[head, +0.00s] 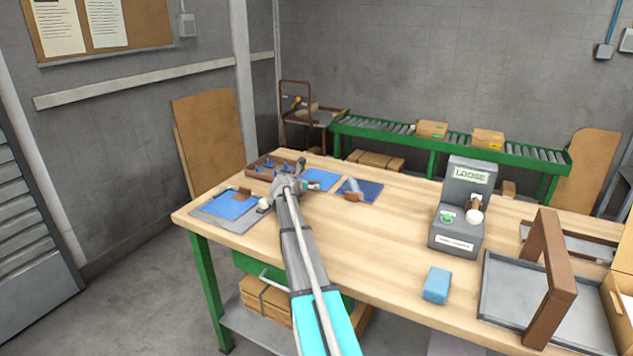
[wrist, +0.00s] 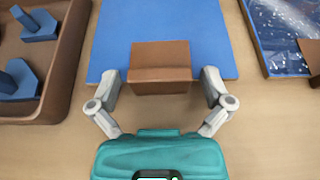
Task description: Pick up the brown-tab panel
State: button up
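A plain blue panel (wrist: 112,40) with a brown tab (wrist: 160,66) on its near edge lies flat on the bench. This panel also shows in the head view (head: 322,180), where my arm hides its tab. My gripper (wrist: 161,85) is open, with one finger on each side of the tab and a visible gap on both sides. In the head view my gripper (head: 293,180) is over the bench beside this panel. Two other panels also have brownish tabs: a blue one (head: 226,206) at left and a dark, speckled one (head: 368,188) at right.
The left panel lies on a grey plate (head: 248,222). A brown tray (head: 262,172) with blue pieces is left of my gripper. A grey machine marked LOOSE (head: 456,225), a blue block (head: 437,284) and a brown frame (head: 548,270) stand at right. The bench centre is clear.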

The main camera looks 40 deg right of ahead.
jog(key=c, duration=1)
jog(key=shift+r, duration=0.2)
notch_tip(320, 180, up, 2)
jog(key=shift+r+p, duration=0.1)
jog(key=shift+p, duration=1.15)
jog(key=s+a+r+p, duration=0.2)
jog(key=s+r+p, duration=0.1)
jog(key=s, duration=0.1)
jog(key=s+a+r+p, duration=0.2)
jog(key=s+r+p, duration=0.2)
jog(key=s+a+r+p, duration=0.2)
jog(key=s+r+p, duration=0.1)
jog(key=s, duration=0.1)
jog(key=shift+s+a+r, duration=0.2)
jog(key=shift+s+a, duration=0.05)
jog(key=shift+r+p, duration=0.1)
jog(key=shift+p, duration=0.25)
notch_tip(320, 180, up, 8)
jog(key=p, duration=0.7)
jog(key=shift+f+p, duration=0.2)
jog(key=shift+p, duration=0.1)
